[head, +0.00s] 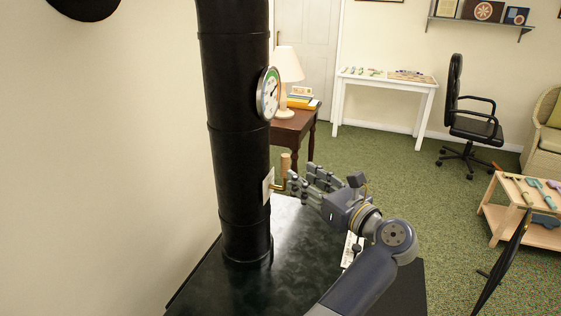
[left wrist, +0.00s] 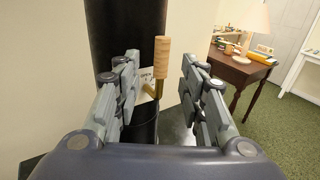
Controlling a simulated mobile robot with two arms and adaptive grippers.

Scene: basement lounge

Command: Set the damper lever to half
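The damper lever (head: 286,163) has a brass arm and an upright wooden handle. It sits on a pale plate (head: 268,186) on the side of the black stovepipe (head: 240,180). In the left wrist view the lever (left wrist: 161,62) stands between the finger pads, and the plate (left wrist: 147,82) reads "OPEN" near its top; the rest of its marks are too small or hidden. My left gripper (head: 303,181) is open, with its fingers pointing at the lever, seemingly without touching it. My right gripper is not in view.
A round gauge (head: 268,94) is on the pipe above the lever. The dark stove top (head: 293,240) lies below my left gripper. A brown side table (head: 290,129) with a lamp (head: 287,68) stands behind. Green carpet is open to the right.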

